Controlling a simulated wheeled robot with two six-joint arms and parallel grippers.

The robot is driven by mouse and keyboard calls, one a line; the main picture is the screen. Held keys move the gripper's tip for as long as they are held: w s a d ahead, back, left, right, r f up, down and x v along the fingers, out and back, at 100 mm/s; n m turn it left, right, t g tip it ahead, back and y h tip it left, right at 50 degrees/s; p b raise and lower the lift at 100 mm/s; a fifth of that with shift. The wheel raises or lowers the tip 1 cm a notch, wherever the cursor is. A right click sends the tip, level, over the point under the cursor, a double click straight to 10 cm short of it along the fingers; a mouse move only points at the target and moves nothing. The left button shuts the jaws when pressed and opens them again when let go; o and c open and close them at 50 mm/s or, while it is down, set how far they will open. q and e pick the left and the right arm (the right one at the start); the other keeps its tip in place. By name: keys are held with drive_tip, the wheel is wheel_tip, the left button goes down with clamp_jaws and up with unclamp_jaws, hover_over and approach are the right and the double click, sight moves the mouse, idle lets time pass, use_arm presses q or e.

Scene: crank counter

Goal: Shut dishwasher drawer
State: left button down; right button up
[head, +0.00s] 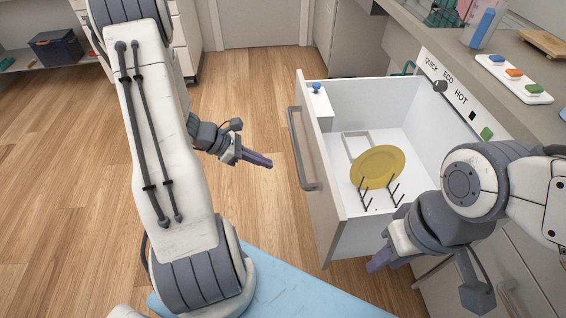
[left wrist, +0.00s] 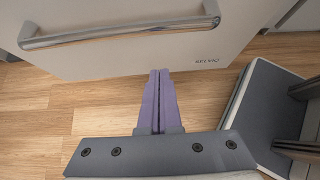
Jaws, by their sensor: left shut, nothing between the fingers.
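The white dishwasher drawer (head: 335,205) is pulled out from under the counter in the head view. Its grey bar handle (head: 301,150) runs along the front, and the handle also crosses the top of the left wrist view (left wrist: 120,30). A yellow plate (head: 377,167) leans in a dark wire rack inside. My left gripper (head: 268,162) is shut and empty, in front of the drawer front and apart from the handle. It also shows in the left wrist view (left wrist: 160,72), pointing at the drawer's lower face. My right gripper (head: 376,264) is by the drawer's near side; its jaws are unclear.
A panel marked QUICK, ECO and HOT with a dark knob (head: 440,86) is on the counter front above the drawer. Colored buttons on a white strip (head: 513,79) and a bottle (head: 481,28) stand on the counter. Wood floor (head: 245,90) is clear before the drawer.

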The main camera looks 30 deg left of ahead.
use_arm(q)
drive_tip(key=shift+w+d+f, duration=0.1)
drive_tip(key=shift+w+d, duration=0.4)
drive_tip(key=shift+d, duration=0.25)
drive_tip(key=shift+w+d+f, duration=0.1)
drive_tip(key=shift+w+d, duration=0.45)
drive_tip(key=shift+d, duration=0.25)
drive_tip(key=shift+w+d+f, duration=0.1)
drive_tip(key=shift+w+d, duration=0.4)
drive_tip(key=shift+d, duration=0.25)
drive_tip(key=shift+w+d, duration=0.1)
